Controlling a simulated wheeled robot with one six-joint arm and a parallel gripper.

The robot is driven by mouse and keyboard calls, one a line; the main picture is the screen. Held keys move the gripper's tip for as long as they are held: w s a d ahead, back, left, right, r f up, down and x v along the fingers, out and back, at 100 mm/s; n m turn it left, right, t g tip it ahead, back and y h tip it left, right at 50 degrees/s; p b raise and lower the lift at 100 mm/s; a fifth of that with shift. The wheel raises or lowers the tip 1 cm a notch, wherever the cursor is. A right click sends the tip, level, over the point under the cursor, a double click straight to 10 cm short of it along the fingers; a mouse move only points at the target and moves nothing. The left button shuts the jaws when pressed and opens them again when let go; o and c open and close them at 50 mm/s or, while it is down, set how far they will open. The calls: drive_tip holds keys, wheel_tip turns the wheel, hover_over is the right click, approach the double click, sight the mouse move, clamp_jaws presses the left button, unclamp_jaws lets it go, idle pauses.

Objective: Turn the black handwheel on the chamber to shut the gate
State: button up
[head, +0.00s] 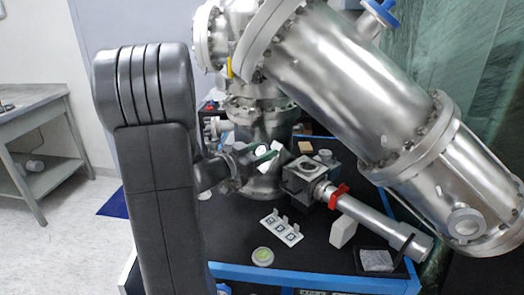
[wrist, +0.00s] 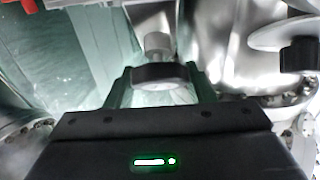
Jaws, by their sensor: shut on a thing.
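The black handwheel (wrist: 160,76) shows in the wrist view as a dark round piece on a grey metal stem (wrist: 157,44). My gripper (wrist: 160,86) has one green finger on each side of it and is shut on it. In the head view my gripper (head: 264,159) is beside the steel chamber (head: 262,122), past my dark arm. I cannot make out the handwheel there; my arm and gripper hide that spot. The gate itself cannot be told apart in either view.
A large slanted steel cylinder (head: 350,85) hangs over the right side. A square metal block (head: 303,178) with a tube (head: 370,220) stands on the black tabletop. A white holder (head: 282,229) and a small round dish (head: 263,256) lie in front. A black knob (wrist: 299,55) is at upper right in the wrist view.

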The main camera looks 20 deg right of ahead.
drive_tip(key=m+g+p, duration=0.1)
drive_tip(key=m+g, duration=0.3)
drive_tip(key=m, duration=0.1)
drive_tip(key=shift+m, duration=0.3)
drive_tip(key=m+g+p, duration=0.1)
drive_tip(key=m+g, duration=0.2)
drive_tip(key=m, duration=0.2)
drive_tip(key=shift+g+y, duration=0.3)
drive_tip(key=shift+g, duration=0.1)
drive_tip(key=m+g+y+p, duration=0.1)
drive_tip(key=m, duration=0.1)
drive_tip(key=m+g+y+p, duration=0.1)
drive_tip(key=m+g, duration=0.1)
drive_tip(key=m, duration=0.1)
drive_tip(key=shift+s+y, duration=0.1)
drive_tip(key=shift+y, duration=0.2)
drive_tip(key=shift+m+g+y+p, duration=0.55)
drive_tip(key=shift+m+y, duration=0.45)
drive_tip(key=shift+m, duration=0.5)
drive_tip(key=shift+f, duration=0.1)
drive_tip(key=o, duration=1)
drive_tip(key=shift+c, duration=0.2)
